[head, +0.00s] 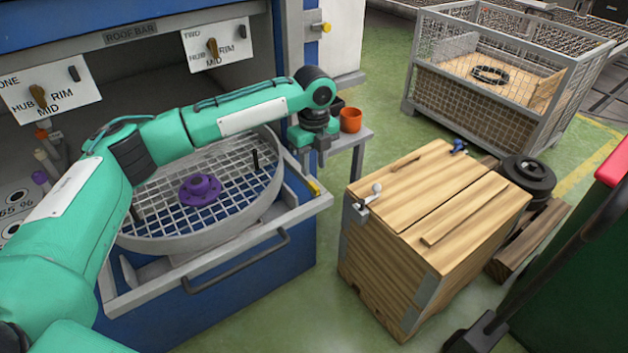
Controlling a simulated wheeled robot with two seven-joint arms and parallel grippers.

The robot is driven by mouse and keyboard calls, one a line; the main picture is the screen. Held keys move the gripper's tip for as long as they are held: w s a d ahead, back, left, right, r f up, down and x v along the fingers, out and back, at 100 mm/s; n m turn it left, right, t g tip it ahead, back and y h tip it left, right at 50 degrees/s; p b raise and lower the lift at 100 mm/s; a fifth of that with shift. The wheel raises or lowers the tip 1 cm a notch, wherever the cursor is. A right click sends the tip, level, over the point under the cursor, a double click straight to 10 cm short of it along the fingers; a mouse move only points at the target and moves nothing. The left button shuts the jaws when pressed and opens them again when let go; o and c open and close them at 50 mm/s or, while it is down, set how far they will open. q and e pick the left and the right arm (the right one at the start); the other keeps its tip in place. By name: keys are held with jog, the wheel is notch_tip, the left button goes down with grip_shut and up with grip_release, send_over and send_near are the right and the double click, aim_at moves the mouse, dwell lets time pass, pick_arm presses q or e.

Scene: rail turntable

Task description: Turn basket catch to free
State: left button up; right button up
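The round wire-mesh basket (225,236) sits in a grey pulled-out frame at the front of the blue machine. A purple flanged part (200,190) lies on its mesh. A small yellow piece (314,187) at the frame's right corner looks like a catch; its setting is too small to read. My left arm reaches across above the basket. My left gripper (312,155) points down just above and behind that yellow piece, apart from it as far as I can see. Its fingers are small and partly hidden, so their opening is unclear. My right gripper is out of view.
A grey bar handle (237,262) runs along the frame's front. A small side table (352,138) with an orange cup (350,120) stands close behind my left gripper. A wooden crate (430,230) stands to the right. Green floor between machine and crate is clear.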

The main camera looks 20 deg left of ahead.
aim_at(314, 185)
pick_arm(q)
notch_tip(314, 185, down, 6)
jog(key=shift+f, duration=0.25)
grip_shut()
